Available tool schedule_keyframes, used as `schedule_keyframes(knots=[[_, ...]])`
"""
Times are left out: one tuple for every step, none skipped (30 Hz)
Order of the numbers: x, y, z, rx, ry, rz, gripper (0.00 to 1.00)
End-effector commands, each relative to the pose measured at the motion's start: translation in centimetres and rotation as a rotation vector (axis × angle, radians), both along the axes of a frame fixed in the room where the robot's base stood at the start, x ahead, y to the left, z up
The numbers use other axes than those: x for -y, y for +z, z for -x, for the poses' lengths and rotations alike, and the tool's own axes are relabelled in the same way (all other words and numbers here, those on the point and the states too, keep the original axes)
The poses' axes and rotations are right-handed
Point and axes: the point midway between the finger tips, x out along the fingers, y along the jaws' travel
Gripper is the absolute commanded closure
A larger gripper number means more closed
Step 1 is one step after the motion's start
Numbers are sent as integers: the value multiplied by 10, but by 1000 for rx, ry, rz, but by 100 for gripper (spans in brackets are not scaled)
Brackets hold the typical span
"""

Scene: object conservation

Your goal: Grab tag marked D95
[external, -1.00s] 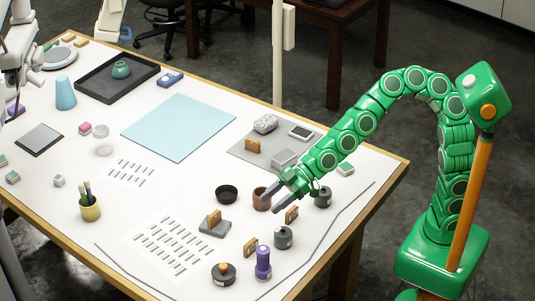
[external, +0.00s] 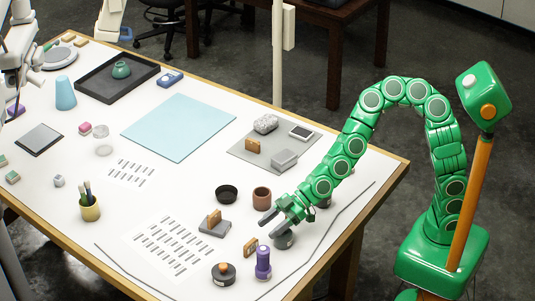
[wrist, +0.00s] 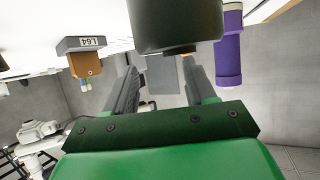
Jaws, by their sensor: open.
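No lettering D95 is readable in either view. In the external view, a wooden tag (external: 250,246) stands left of the purple bottle (external: 263,262), and another (external: 215,217) stands on a grey base. A third wooden tag (external: 252,146) is on the grey mat. My gripper (external: 269,226) is open and low over the front right of the table, by the dark grey jar (external: 284,240). In the wrist view, a grey piece marked L64 (wrist: 82,44) adjoins a brown tag (wrist: 86,65). The space between my fingers (wrist: 160,78) shows no held tag.
In the wrist view, a dark cylinder (wrist: 176,25) is very close ahead, and the purple bottle (wrist: 228,50) is right of it. A brown cup (external: 262,197) and a black bowl (external: 226,193) stand behind my gripper. The blue mat (external: 180,127) is clear.

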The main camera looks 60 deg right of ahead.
Motion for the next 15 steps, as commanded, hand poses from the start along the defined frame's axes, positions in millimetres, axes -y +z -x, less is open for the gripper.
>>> schedule_keyframes(knots=[[-4,-2,-1,-1,1,1,45],[-6,-3,-2,-1,1,1,45],[-9,-5,-3,0,2,1,45],[-10,-6,-3,0,2,1,45],[-12,-6,-3,-1,2,2,45],[-13,-7,-4,-1,2,2,45],[-14,-8,-5,-2,2,2,45],[-15,-9,-5,-2,2,2,45],[-17,-10,-6,-2,2,2,45],[-19,-11,-7,-2,2,2,45],[-21,-12,-7,-2,2,2,45],[-24,-14,-9,-2,3,2,45],[-27,-15,-10,-2,2,3,45],[-30,-16,-12,-2,1,3,45],[-34,-18,-14,-2,1,3,45]])
